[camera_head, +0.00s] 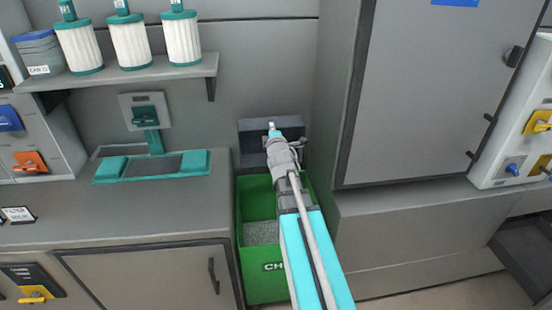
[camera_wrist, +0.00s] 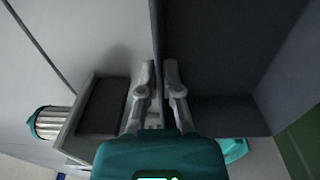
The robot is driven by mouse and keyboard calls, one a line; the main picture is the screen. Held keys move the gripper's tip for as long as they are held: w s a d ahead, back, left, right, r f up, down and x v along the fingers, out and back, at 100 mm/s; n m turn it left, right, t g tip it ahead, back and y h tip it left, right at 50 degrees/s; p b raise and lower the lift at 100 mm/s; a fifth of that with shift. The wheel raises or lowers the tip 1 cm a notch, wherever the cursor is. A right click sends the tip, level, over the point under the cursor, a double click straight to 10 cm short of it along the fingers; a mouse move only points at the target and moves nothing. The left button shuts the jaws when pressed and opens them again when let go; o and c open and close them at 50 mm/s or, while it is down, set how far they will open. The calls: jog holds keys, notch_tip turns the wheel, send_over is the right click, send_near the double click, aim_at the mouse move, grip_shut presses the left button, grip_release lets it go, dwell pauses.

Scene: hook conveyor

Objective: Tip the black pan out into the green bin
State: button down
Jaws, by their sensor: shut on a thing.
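The black pan (camera_head: 252,131) is at the back, over the far end of the green bin. My gripper (camera_head: 273,138) reaches over the bin to the pan. In the wrist view, my gripper's fingers (camera_wrist: 158,72) are shut on one wall of the pan (camera_wrist: 225,50). The pan fills the upper right there, and the part of its inside that shows looks bare. Its exact tilt is hard to tell. The green bin (camera_head: 252,205) stands on the floor, with grey granules (camera_head: 261,232) inside. My arm hides its right part. A green surface shows at the right in the wrist view (camera_wrist: 301,139).
A counter (camera_head: 190,215) borders the bin on the left, with a teal-handled fixture (camera_head: 151,166) on it. A grey cabinet (camera_head: 420,100) stands close on the right. A shelf (camera_head: 130,74) with white-and-teal filters (camera_head: 131,43) is at upper left.

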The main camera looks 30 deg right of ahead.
jog(key=s+f+b, duration=0.3)
jog(key=f+b, duration=0.1)
jog(key=f, duration=0.2)
jog(key=shift+d+g, duration=0.15)
jog(key=shift+g, duration=0.15)
